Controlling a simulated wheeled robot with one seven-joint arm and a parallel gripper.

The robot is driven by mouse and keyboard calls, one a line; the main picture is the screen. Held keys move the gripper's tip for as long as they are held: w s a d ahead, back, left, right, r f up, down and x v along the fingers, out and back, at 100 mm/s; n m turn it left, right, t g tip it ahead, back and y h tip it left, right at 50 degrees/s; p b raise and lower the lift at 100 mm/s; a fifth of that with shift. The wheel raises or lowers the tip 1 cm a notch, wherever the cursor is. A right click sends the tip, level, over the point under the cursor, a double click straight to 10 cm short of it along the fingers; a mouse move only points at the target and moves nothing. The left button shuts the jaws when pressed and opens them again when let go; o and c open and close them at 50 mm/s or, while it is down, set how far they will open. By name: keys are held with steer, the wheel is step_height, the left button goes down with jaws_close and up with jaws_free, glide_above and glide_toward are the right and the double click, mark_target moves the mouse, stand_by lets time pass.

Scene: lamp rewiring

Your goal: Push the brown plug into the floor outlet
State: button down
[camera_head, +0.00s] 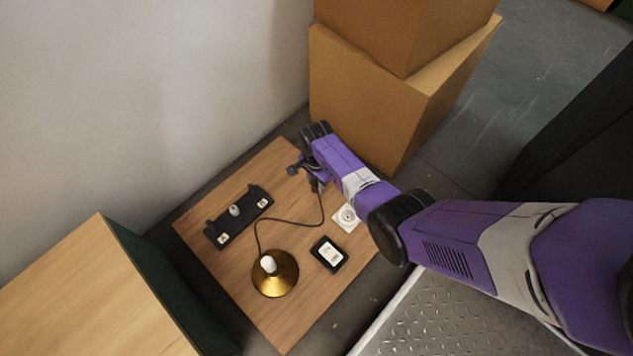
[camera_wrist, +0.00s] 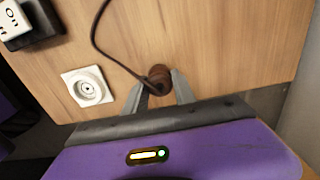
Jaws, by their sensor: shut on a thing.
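The brown plug (camera_wrist: 159,76) is between the two fingers of my gripper (camera_wrist: 158,92), which is shut on it above the wooden board (camera_wrist: 220,35). A dark cord (camera_wrist: 103,48) runs from the plug, and in the head view the cord (camera_head: 287,222) leads to the brass lamp base (camera_head: 275,280). The white floor outlet (camera_wrist: 86,87) lies to the left of my gripper in the wrist view, apart from the plug. The outlet (camera_head: 347,217) also shows in the head view, below and right of my gripper (camera_head: 316,186). Its round socket looks empty.
A black holder (camera_head: 239,216) with a pale bulb-like piece is at the board's left. Cardboard boxes (camera_head: 370,95) stand behind my arm. A wooden cabinet (camera_head: 95,285) is at lower left.

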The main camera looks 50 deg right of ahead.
mark_target(316, 182)
steer(key=shift+r+p, duration=1.55)
steer(key=shift+r, duration=0.25)
steer(key=shift+s+p, duration=2.25)
steer(key=shift+s, duration=0.55)
steer(key=shift+s+p, duration=2.35)
steer(key=shift+s, duration=1.85)
steer(key=shift+f, duration=0.25)
steer(key=shift+f+b, duration=1.8)
steer(key=shift+f, duration=0.1)
steer(key=shift+f, duration=0.1)
steer(key=c, duration=0.9)
jaws_free()
steer(key=shift+c, duration=0.2)
